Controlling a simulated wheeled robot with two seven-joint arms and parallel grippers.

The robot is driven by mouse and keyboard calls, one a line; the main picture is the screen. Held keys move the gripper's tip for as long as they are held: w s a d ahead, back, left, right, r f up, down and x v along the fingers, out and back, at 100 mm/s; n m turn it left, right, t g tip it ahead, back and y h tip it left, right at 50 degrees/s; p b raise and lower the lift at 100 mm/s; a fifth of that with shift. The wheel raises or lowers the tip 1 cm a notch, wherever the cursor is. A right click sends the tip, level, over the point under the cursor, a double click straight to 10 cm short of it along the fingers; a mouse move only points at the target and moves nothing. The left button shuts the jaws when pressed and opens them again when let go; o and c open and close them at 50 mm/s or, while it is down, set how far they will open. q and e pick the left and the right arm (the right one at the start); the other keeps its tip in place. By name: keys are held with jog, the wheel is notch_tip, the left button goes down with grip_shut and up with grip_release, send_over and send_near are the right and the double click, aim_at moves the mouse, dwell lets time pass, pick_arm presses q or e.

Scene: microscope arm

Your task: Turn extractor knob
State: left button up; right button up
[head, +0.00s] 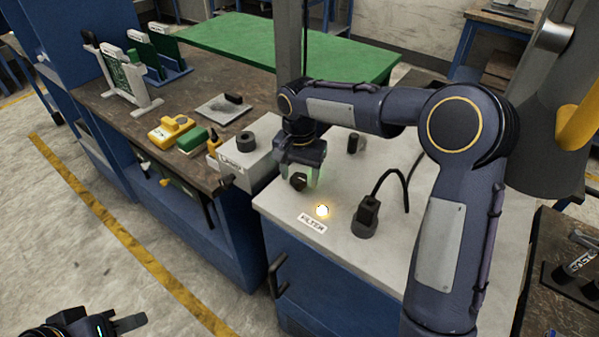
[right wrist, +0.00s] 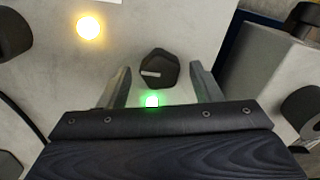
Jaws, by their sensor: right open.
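The black extractor knob (head: 298,181) stands on the light grey top of the blue cabinet, left of a glowing yellow-white lamp. In the right wrist view the knob (right wrist: 159,69) is a faceted black cap with a white mark at its left side. My right gripper (head: 302,172) points down over it. Its two fingers (right wrist: 161,88) are open on either side of the knob, with a gap visible on each side. A green light (right wrist: 152,100) glows between the knob and the gripper body. My left gripper (head: 130,322) is at the lower left, far from the cabinet, its jaws only partly visible.
The lit lamp (head: 322,210) is beside a FILTER label (head: 312,223). A black plug with a cable (head: 367,215) stands to the right. A grey box with a dark knob (head: 247,158) is close on the left. The workbench (head: 190,75) holds boards and tools.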

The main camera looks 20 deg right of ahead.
jog(key=shift+c, duration=0.2)
jog(key=c, duration=1)
jog(key=shift+o, duration=0.2)
jog(key=shift+n, duration=0.3)
jog(key=n+p, duration=0.1)
jog(key=n, duration=0.2)
jog(key=shift+r, duration=0.1)
jog(key=n+p, duration=0.1)
jog(key=n, duration=0.4)
jog(key=shift+a, duration=0.1)
jog(key=n, duration=0.4)
jog(key=shift+n+p, duration=0.3)
jog(key=shift+p, duration=0.05)
jog(key=n, duration=0.4)
jog(key=shift+a+n+p, duration=0.1)
jog(key=shift+n+p, duration=0.2)
jog(key=shift+p, duration=0.1)
